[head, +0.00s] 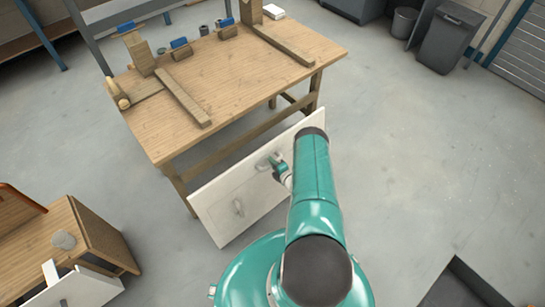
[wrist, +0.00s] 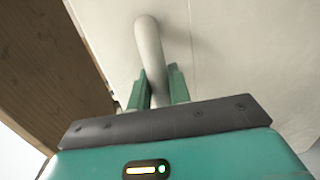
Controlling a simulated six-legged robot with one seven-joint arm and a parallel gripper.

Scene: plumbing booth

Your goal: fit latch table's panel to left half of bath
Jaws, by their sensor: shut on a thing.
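A white rectangular panel (head: 222,212) stands roughly upright, tilted, in front of the wooden table (head: 230,95). Whether the panel's lower edge touches the floor is unclear. I cannot make out a bath for certain.
A wooden cabinet (head: 103,236) with a white board (head: 75,290) stands at lower left. Clamps and blocks lie on the table. Bins (head: 447,40) stand at the back right. The floor (head: 430,150) on the right is clear.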

